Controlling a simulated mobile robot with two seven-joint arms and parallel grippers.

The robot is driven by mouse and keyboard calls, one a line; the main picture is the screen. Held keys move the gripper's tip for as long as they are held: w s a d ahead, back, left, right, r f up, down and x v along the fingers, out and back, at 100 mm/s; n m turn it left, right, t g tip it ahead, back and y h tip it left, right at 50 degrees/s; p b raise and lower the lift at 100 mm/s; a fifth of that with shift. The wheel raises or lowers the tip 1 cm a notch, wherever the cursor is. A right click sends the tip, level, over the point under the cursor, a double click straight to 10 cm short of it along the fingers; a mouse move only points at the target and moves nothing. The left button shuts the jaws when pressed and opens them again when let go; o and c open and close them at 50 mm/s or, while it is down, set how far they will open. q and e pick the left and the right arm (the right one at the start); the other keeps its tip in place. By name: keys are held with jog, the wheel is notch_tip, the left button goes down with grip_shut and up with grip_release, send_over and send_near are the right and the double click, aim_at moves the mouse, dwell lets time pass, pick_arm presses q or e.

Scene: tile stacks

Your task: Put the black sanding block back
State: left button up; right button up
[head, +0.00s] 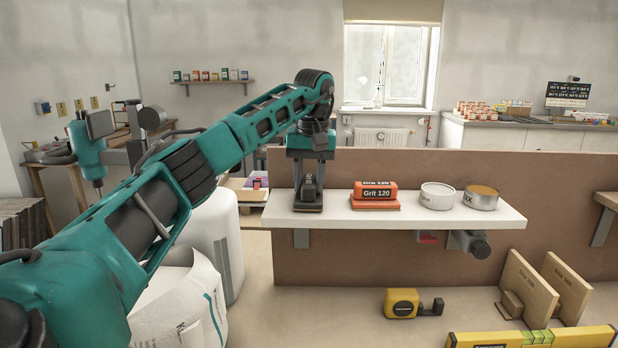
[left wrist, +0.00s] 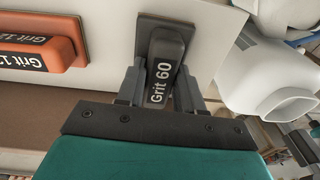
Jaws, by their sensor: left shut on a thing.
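The black sanding block (head: 308,203), marked "Grit 60" in the left wrist view (left wrist: 160,72), is at the left end of the white shelf (head: 450,214). It is upright, and its base appears to be on the shelf top. My left gripper (head: 309,180) comes down from above and is shut on the block's grip, one finger on each side in the left wrist view (left wrist: 160,88). The orange sanding block (head: 374,198), marked "Grit 120", stands to the right, apart from the black one. My right gripper is not in view.
A white tin (head: 437,197) and a tan-topped tin (head: 481,198) stand further right on the shelf. Below are a yellow tape measure (head: 402,303), a yellow level (head: 530,338) and upright boards (head: 528,288). A white jug (left wrist: 275,80) is beside the shelf's left end.

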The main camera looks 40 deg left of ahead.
aim_at(312, 181)
pick_arm(q)
jog(key=shift+f, duration=0.25)
jog(key=o, duration=1.2)
jog(key=shift+r, duration=0.1)
jog(key=r, duration=0.8)
jog(key=d+r, duration=0.1)
jog(key=r, duration=0.3)
jog(key=shift+s+d+r, duration=0.1)
jog(key=shift+s+r, duration=0.1)
jog(key=shift+r, duration=0.15)
